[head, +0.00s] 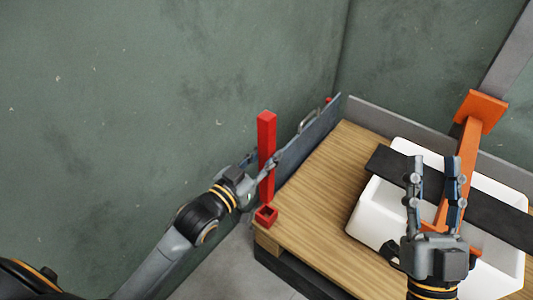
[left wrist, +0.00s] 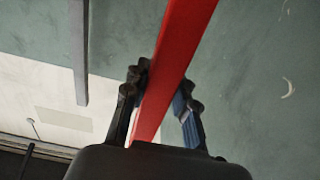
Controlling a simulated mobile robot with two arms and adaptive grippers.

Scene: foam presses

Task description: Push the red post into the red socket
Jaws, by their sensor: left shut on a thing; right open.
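The red post (head: 266,140) is a long square bar, standing nearly upright at the left end of the wooden table. My left gripper (head: 262,168) is shut on it around its middle. In the left wrist view the post (left wrist: 175,65) runs between the two fingers (left wrist: 160,105). The red socket (head: 266,215) is a small square holder at the table's near left corner. The post's lower end is just above or at the socket; I cannot tell whether it is inside. My right gripper (head: 434,185) is open and empty, above the white block.
A white foam block (head: 375,212) lies on the wooden table (head: 315,205) under a dark bar (head: 395,165) and an orange press arm (head: 469,145). A grey panel with a handle (head: 308,135) stands along the table's left edge, near the green wall (head: 150,90).

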